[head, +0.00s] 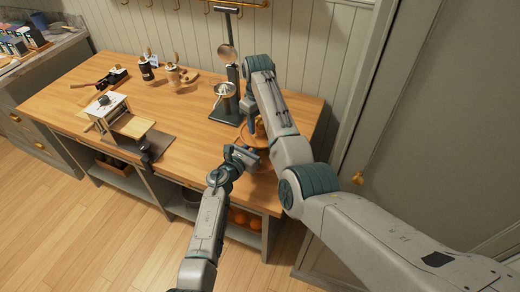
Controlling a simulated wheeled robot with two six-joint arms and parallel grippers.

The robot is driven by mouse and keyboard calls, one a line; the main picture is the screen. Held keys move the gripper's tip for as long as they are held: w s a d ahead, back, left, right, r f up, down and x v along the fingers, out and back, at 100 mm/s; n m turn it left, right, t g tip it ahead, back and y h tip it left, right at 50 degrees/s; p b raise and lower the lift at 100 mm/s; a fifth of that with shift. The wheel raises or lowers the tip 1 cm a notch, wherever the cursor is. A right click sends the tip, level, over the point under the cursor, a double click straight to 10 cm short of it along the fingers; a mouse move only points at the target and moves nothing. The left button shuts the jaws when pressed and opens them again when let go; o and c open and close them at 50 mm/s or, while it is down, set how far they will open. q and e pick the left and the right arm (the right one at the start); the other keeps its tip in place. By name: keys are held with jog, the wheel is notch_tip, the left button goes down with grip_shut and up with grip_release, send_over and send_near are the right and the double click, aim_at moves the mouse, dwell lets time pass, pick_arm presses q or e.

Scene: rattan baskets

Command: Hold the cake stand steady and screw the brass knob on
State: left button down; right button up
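The cake stand (248,141) is brown and round, with tiers, near the right front corner of the wooden worktop. My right arm hides much of it. My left gripper (247,154) is at the front of the stand between its tiers, close to the middle; I cannot tell whether its fingers touch or grip it. My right gripper (252,112) is above the stand, partly behind my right arm, pointing down. A small golden-brown shape (260,125) shows beneath it, perhaps the brass knob or something on the top tier. Whether the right fingers hold it is hidden.
A dark stand with hanging strainers (227,90) stands just behind and left of the cake stand. The worktop's middle (185,110) is clear.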

pick_arm(q)
jog(key=shift+f, duration=0.2)
pick_arm(e)
jog(key=shift+o, duration=0.6)
jog(key=shift+r, duration=0.1)
notch_tip(320, 180, up, 11)
jog(key=shift+w, duration=0.2)
jog(key=shift+a+r, duration=0.1)
pick_arm(q)
jog(key=c, duration=1.3)
grip_release()
jog(key=shift+r, duration=0.1)
jog(key=shift+a, duration=0.1)
pick_arm(e)
jog(key=shift+f+b, duration=0.5)
jog(key=shift+b, duration=0.1)
pick_arm(q)
jog(key=v, duration=1)
jog(key=shift+s+a, duration=0.25)
jog(key=shift+s, duration=0.05)
